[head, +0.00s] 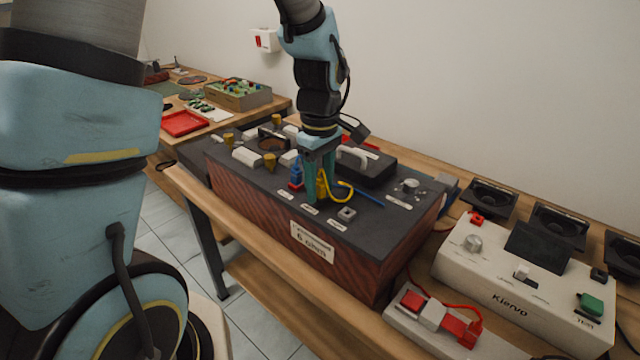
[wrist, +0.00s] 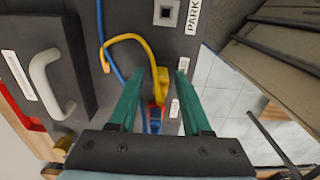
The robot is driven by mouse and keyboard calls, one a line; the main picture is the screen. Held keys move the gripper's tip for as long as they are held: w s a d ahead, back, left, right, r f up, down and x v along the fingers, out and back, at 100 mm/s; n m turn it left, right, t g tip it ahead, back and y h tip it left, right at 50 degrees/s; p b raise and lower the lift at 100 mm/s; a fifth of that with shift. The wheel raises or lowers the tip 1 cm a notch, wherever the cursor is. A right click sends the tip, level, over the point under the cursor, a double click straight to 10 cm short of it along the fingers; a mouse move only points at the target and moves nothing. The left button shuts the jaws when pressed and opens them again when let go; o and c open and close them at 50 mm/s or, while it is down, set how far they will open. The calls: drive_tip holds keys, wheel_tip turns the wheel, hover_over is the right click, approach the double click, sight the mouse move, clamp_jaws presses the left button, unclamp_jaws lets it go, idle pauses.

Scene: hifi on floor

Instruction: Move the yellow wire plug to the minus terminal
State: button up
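The yellow wire plug (wrist: 161,84) is between the two teal fingers of my gripper (wrist: 172,72), by the left finger, with a narrow gap to the right one. In the head view my gripper (head: 318,192) points down at the front of the dark-topped box, and its fingers partly hide the yellow plug (head: 323,197). A blue plug (head: 296,171) stands on a red terminal just left of the fingers. The yellow plug is over the middle front label, whose text I cannot read. Its base is hidden, so I cannot tell whether it is seated. The minus terminal cannot be made out.
A square park socket (head: 347,213) is right of the fingers, beside a PARK label (wrist: 192,17). A black block with a pale handle (head: 352,157) stands behind. A blue wire (head: 369,199) lies on the box top. A white device (head: 520,285) is at right.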

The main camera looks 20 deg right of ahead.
drive_tip(key=shift+o, duration=0.2)
drive_tip(key=shift+r, duration=0.15)
drive_tip(key=shift+r, duration=0.3)
wheel_tip(320, 180, up, 15)
drive_tip(key=p, duration=0.3)
idle(0.6)
drive_tip(key=a+f+m, duration=0.3)
drive_tip(key=a+f, duration=0.1)
drive_tip(key=a, duration=0.8)
drive_tip(key=w+a+f+m+t, duration=0.1)
drive_tip(key=a+f+m, duration=0.3)
drive_tip(key=a, duration=0.9)
drive_tip(key=shift+a+f+t, duration=0.2)
drive_tip(key=shift+f+t, duration=0.1)
drive_tip(key=shift+f, duration=0.1)
